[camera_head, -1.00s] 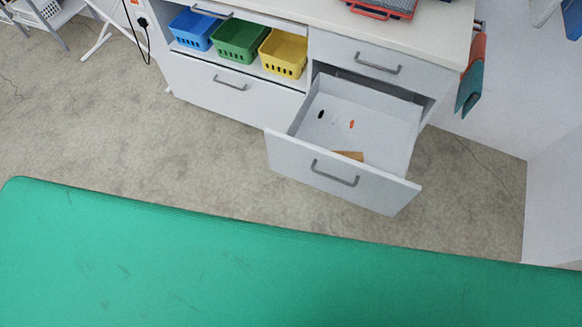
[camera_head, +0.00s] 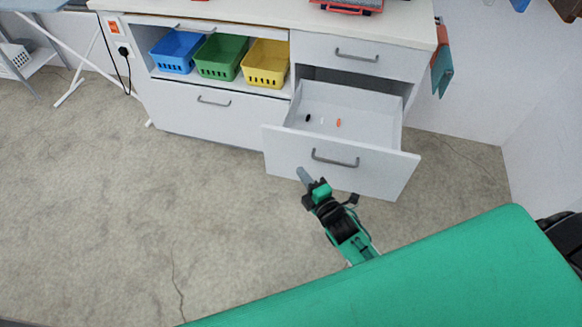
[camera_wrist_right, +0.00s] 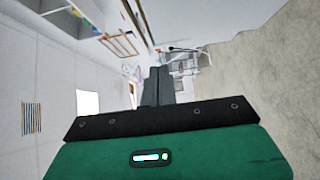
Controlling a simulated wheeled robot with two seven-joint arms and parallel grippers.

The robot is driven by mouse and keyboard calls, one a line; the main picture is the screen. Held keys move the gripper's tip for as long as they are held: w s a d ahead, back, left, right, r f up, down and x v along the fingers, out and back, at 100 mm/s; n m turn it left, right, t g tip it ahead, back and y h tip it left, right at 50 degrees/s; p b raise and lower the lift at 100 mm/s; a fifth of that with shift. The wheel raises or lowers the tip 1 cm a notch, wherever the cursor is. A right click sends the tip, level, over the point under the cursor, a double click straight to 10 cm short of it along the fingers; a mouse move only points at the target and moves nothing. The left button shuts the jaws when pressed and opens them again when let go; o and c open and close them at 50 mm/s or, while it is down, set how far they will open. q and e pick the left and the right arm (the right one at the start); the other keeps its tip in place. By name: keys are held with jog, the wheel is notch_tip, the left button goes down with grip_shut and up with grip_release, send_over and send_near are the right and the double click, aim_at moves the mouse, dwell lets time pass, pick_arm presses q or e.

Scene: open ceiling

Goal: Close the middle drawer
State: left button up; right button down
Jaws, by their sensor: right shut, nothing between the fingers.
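The middle drawer (camera_head: 378,172) is a white drawer pulled well out of the right side of the cabinet. Its front has a grey bar handle (camera_head: 335,158), and a few small items lie on its floor. My right gripper (camera_head: 304,176) is in front of the drawer's face in the head view, left of and below the handle. Whether it touches the face cannot be told. Its fingers are shut and empty; they also show in the right wrist view (camera_wrist_right: 158,88). My left gripper is not in view.
A shut drawer (camera_head: 390,62) is above the open one. Blue, green and yellow baskets (camera_head: 265,66) stand on the shelf to the left. A white wall (camera_head: 540,110) is to the right. The floor (camera_head: 90,200) before the cabinet is clear.

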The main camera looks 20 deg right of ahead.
send_near(285, 136)
jog(key=w+a, duration=0.2)
jog(key=a, duration=0.1)
jog(key=w, duration=0.1)
jog(key=w+d, duration=0.1)
jog(key=w, duration=0.1)
jog(key=shift+d+p, duration=0.15)
jog(key=shift+p, duration=0.15)
jog(key=shift+w+d, duration=0.3)
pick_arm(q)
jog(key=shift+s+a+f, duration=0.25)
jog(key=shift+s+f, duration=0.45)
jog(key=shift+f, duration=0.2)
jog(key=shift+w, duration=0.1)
